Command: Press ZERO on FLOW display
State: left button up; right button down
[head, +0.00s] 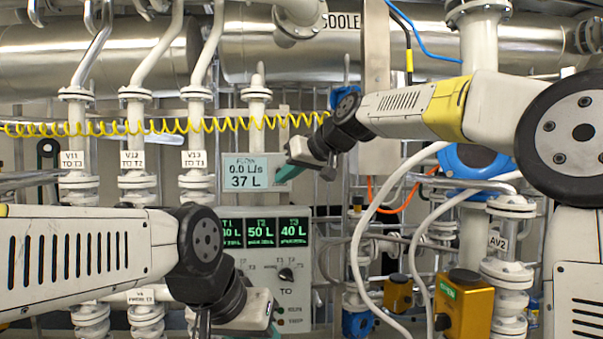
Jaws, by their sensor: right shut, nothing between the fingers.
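The FLOW display (243,177) is a pale panel left of the middle of the head view. It reads 0.0 L/s above 37 L. My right gripper (289,172) is shut and empty, with its teal tip at the display's right edge, overlapping that side in the picture. I cannot tell whether it touches the display. No ZERO button can be made out; the gripper covers the right part of the display. My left gripper (262,326) is low in the view, in front of the control panel and partly cut off by the bottom edge; its jaws are unclear.
A control panel (297,268) with green tank readouts, 50 L and 40 L among them, and a knob (286,274) stands below the display. Labelled valve pipes (133,160) stand left. A coiled yellow cable (150,127) crosses above. White hoses (362,230) and yellow boxes (465,305) are right.

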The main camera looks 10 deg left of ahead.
jog(key=shift+w+a+r, duration=0.15)
jog(key=shift+w+r, duration=0.15)
jog(key=shift+w, duration=0.15)
jog(key=w+a, duration=0.2)
jog(key=w, duration=0.6)
jog(key=shift+w+a, duration=0.2)
dwell(2.0)
jog(key=shift+w+a, duration=0.1)
jog(key=shift+w, duration=0.3)
jog(key=shift+w+a, duration=0.15)
jog(key=shift+w, duration=0.35)
dwell(0.6)
jog(key=shift+s, duration=0.1)
jog(key=shift+s+d, duration=0.25)
jog(key=shift+s, duration=0.55)
